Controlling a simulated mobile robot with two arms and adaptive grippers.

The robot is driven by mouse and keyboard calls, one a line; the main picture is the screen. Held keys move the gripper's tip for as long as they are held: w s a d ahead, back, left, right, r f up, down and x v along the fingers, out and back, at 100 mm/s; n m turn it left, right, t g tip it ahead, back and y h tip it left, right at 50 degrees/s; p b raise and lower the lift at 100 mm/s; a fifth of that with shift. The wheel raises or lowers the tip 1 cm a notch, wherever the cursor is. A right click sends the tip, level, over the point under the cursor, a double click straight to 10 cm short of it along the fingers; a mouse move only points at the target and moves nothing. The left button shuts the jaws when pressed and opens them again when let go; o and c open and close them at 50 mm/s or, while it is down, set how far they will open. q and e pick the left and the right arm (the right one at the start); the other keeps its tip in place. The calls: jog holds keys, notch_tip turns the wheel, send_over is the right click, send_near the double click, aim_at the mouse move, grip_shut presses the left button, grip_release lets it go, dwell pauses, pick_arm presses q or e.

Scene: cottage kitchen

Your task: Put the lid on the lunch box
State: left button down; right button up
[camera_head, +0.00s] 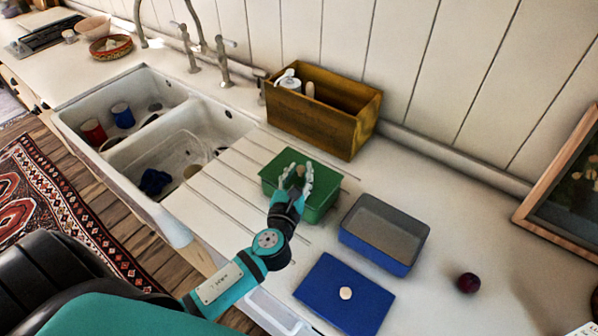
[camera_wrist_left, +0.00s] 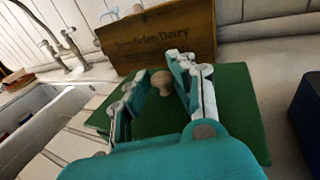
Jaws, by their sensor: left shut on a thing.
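A green box (camera_head: 316,214) stands on the counter with a flat green lid (camera_head: 279,165) at its top. I cannot tell if the lid is fully seated. The lid also shows in the left wrist view (camera_wrist_left: 236,105), with a round wooden knob (camera_wrist_left: 162,79) between my fingers. My left gripper (camera_head: 299,179) is over the lid, shut on its knob. A blue box (camera_head: 376,258) stands open and empty to the right, grey inside. A flat blue lid (camera_head: 345,312) with a pale knob (camera_head: 346,293) lies on the counter in front of it. My right gripper is not in view.
A wooden crate (camera_head: 320,120) with a soap bottle stands behind the green box. A double sink (camera_head: 142,75) with cups is to the left. A dark round fruit (camera_head: 468,283) and a framed picture (camera_head: 530,215) are at the right. Counter around the fruit is clear.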

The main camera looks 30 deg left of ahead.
pick_arm(q)
jog(key=shift+f+b, duration=0.45)
jog(key=shift+f, duration=0.05)
dwell(0.3)
jog(key=c, duration=1.4)
grip_release()
jog(key=shift+s, duration=0.1)
jog(key=v, duration=1)
jog(key=shift+s+d, duration=0.2)
jog(key=shift+s, duration=0.2)
jog(key=shift+s+f, duration=0.1)
